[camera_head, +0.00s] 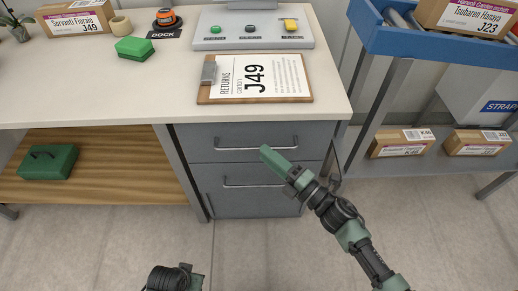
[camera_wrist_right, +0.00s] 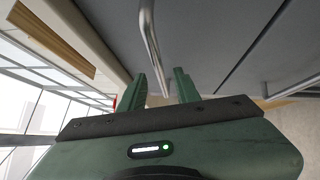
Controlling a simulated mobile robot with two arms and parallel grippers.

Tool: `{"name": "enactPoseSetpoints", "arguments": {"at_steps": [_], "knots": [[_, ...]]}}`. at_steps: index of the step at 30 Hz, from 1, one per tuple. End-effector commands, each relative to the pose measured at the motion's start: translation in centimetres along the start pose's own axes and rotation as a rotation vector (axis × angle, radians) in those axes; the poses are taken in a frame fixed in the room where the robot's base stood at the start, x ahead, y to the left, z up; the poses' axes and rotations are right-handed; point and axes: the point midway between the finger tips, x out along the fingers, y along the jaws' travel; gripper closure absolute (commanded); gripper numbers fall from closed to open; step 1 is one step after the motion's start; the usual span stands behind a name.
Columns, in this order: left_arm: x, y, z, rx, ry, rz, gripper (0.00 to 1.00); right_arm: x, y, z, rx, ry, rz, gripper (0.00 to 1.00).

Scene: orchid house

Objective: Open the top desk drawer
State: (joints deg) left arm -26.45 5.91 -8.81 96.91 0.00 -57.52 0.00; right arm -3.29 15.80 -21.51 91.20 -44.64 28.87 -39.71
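The grey desk cabinet has a top drawer (camera_head: 240,131) that is shut flush, with a thin metal bar handle (camera_head: 232,149). In the head view my right gripper (camera_head: 267,152) overlaps the middle of this handle. In the right wrist view its two green fingers (camera_wrist_right: 163,78) are apart, and the handle bar (camera_wrist_right: 150,38) runs down into the gap between them. I cannot tell whether either finger touches the bar. My left gripper (camera_head: 195,281) is only partly in view at the bottom edge, and its fingers do not show clearly.
A lower drawer (camera_head: 240,203) with its own handle is below. The desk top (camera_head: 170,80) carries a clipboard (camera_head: 255,78), a button panel (camera_head: 252,38) and a green block (camera_head: 134,48). A blue-topped rack (camera_head: 430,42) with boxes stands right. The floor in front is clear.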

Motion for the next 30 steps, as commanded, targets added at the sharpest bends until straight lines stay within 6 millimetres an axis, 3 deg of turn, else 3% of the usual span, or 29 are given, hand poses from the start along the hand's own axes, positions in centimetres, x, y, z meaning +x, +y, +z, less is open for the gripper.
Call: {"name": "enactPoseSetpoints", "arguments": {"at_steps": [6, 17, 18, 21, 30], "knots": [[0.0, 0.0, -0.1, 0.000, 0.001, 0.000, 0.64, 3.0, 0.0, 0.1, 0.002, -0.002, 0.001, 0.68], [-0.1, 0.0, -0.1, 0.000, 0.001, -0.001, 0.64, 3.8, -0.1, 0.1, 0.002, -0.002, -0.002, 0.68], [-0.1, 0.0, -0.1, 0.000, 0.001, -0.001, 0.64, 3.8, -0.1, 0.1, 0.002, -0.002, -0.002, 0.71], [-0.1, 0.0, -0.1, 0.000, 0.001, -0.001, 0.64, 3.8, -0.1, 0.1, 0.002, -0.002, -0.002, 0.98], [-0.1, 0.0, -0.1, 0.000, 0.002, 0.000, 0.64, 3.8, -0.1, 0.0, 0.003, -0.002, -0.002, 1.00]]}}
